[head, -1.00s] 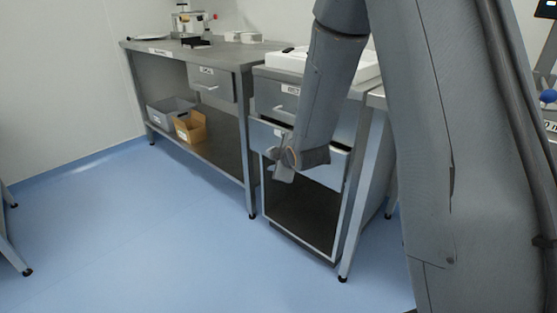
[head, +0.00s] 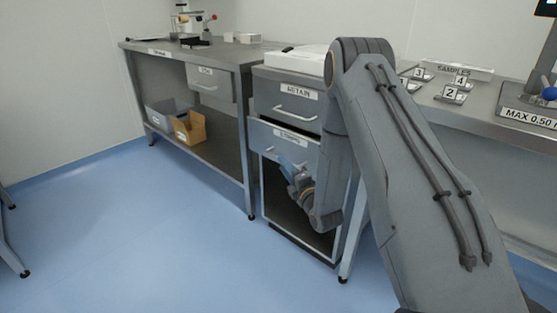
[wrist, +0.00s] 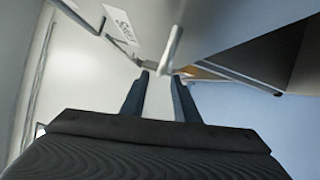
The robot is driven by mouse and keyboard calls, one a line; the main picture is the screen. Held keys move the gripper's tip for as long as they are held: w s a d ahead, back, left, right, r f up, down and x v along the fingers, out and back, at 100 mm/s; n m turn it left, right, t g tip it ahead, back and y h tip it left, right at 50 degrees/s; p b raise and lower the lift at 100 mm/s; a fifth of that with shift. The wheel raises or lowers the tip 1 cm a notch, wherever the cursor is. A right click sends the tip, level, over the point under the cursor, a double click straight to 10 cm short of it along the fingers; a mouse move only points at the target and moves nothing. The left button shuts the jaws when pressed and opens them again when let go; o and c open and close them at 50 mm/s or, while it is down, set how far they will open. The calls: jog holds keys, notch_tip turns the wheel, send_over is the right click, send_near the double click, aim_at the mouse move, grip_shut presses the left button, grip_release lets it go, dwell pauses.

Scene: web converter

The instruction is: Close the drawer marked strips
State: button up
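The strips drawer (head: 262,134) is the second one down in the grey cabinet and stands partly pulled out. Its label is small but looks like "strips", and a bar handle (head: 286,156) runs across its front. My gripper (head: 287,165) is close to the handle, at the drawer's lower front. In the wrist view my gripper (wrist: 160,78) has two dark fingers apart with nothing between them. A pale handle bar (wrist: 172,50) lies just beyond the fingertips, nearer the right one. I cannot tell whether they touch. My arm hides the drawer's right part.
The retain drawer (head: 272,97) above looks shut. An open dark bay (head: 285,215) lies below. A workbench (head: 240,150) with bins on its shelf stands at left. A counter (head: 480,118) with numbered sample stands is at right. The blue floor (head: 130,230) in front is clear.

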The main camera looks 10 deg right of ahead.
jog(key=shift+b+x, duration=0.3)
jog(key=shift+x, duration=2.45)
grip_shut()
